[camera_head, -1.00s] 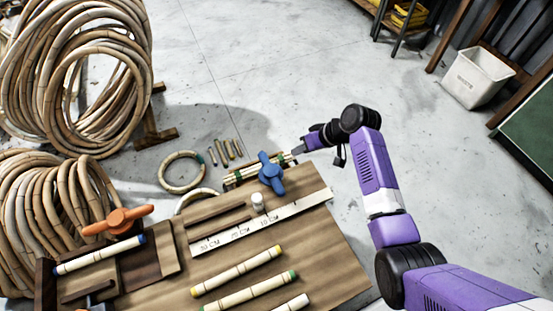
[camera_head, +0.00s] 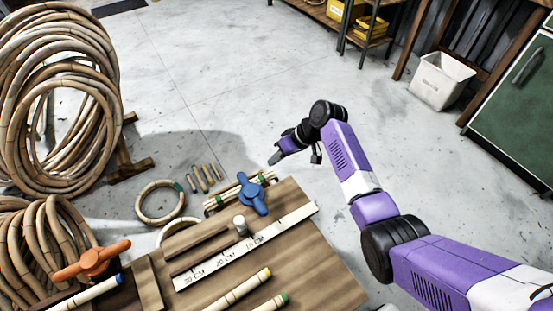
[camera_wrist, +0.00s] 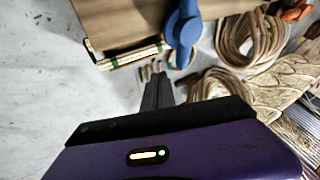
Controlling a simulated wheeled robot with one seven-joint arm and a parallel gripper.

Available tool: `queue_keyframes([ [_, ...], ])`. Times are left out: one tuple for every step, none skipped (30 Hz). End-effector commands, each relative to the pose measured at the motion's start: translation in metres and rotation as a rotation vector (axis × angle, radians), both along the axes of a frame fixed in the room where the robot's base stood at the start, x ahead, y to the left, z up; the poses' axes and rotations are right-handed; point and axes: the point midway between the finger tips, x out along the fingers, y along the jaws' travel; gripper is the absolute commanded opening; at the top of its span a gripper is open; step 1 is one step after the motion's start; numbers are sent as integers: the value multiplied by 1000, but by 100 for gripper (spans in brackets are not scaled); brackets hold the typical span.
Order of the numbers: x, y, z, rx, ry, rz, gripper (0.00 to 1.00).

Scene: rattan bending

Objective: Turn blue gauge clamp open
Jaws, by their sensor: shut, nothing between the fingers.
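The blue gauge clamp (camera_head: 252,193) is a blue lever handle on the far edge of the wooden bench, by the ruler. Its handle slants from upper left to lower right in the head view. In the wrist view the blue clamp (camera_wrist: 183,28) is at the top, beyond the fingertips. My gripper (camera_head: 273,161) is shut and empty, off the bench's far edge, up and to the right of the clamp and apart from it. Its closed fingers show in the wrist view (camera_wrist: 157,82).
A ruler strip (camera_head: 245,246), a small white peg (camera_head: 240,224) and rattan pieces (camera_head: 238,289) are on the bench (camera_head: 312,268). An orange lever (camera_head: 92,261) is at lower left. Rattan coils (camera_head: 55,100) stand at left. Bare floor (camera_head: 210,60) lies beyond.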

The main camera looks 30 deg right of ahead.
Motion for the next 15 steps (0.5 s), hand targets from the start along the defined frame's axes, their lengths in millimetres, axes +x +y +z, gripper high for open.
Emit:
queue_keyframes([
  [3, 5, -13, 0, 3, 2, 0],
  [5, 8, -18, 0, 3, 2, 0],
  [8, 12, -25, 1, 4, 2, 0],
  [10, 14, -30, 0, 2, 2, 0],
  [12, 17, -35, 1, 3, 3, 0],
  [16, 20, -41, 0, 1, 2, 0],
  [17, 22, -46, 0, 3, 2, 0],
  [19, 24, -50, 1, 2, 1, 0],
  [21, 27, -56, -1, 3, 1, 0],
  [20, 34, -53, 0, 1, 4, 0],
  [20, 39, -53, 0, 1, 4, 0],
  [20, 44, -54, 0, 0, 3, 0],
  [20, 48, -54, -1, -1, 2, 0],
  [20, 51, -55, 0, 0, 1, 0],
  [20, 55, -56, 0, 0, 0, 0],
])
